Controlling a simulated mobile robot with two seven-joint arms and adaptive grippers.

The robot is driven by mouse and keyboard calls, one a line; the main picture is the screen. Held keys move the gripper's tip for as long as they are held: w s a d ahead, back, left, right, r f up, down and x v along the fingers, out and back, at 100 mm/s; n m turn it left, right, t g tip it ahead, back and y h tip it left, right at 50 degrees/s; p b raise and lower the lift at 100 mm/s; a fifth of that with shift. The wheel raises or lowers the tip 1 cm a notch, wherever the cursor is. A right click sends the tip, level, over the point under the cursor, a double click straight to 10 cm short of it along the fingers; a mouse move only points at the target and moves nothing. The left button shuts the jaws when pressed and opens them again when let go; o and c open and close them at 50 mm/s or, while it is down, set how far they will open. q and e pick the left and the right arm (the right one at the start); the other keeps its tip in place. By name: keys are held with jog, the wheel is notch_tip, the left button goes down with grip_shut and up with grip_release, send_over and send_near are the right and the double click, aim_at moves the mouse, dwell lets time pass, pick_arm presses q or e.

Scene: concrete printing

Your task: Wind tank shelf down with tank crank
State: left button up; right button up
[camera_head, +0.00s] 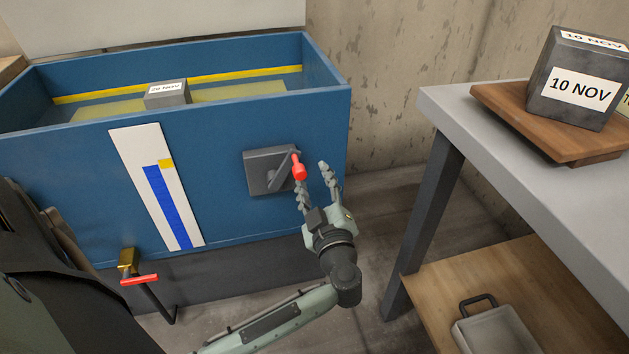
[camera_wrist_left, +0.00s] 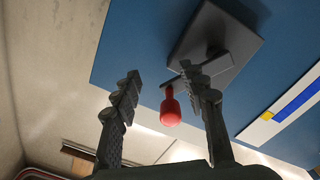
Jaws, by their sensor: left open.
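The tank crank has a dark arm and a red knob (camera_head: 299,168) on a grey square plate (camera_head: 262,182) on the blue tank's front (camera_head: 230,135). Inside the tank, the pale yellow tank shelf (camera_head: 240,92) shows, with a grey block labelled "20 NOV" (camera_head: 167,95) over it. My left gripper (camera_head: 315,178) is open at the knob. In the left wrist view the red knob (camera_wrist_left: 170,110) appears between the spread fingers (camera_wrist_left: 160,75), apart from both in the picture; contact cannot be told. My right gripper is not in view.
A white gauge strip (camera_head: 127,150) with a blue bar and yellow marker is left of the crank. A red-handled brass valve (camera_head: 138,279) sticks out low on the tank. At right, a grey table (camera_head: 465,112) bears a wooden board (camera_head: 500,108) and a "10 NOV" block (camera_head: 560,65).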

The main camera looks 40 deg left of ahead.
pick_arm(q)
jog(key=v, duration=0.7)
jog(key=shift+s+d, duration=0.2)
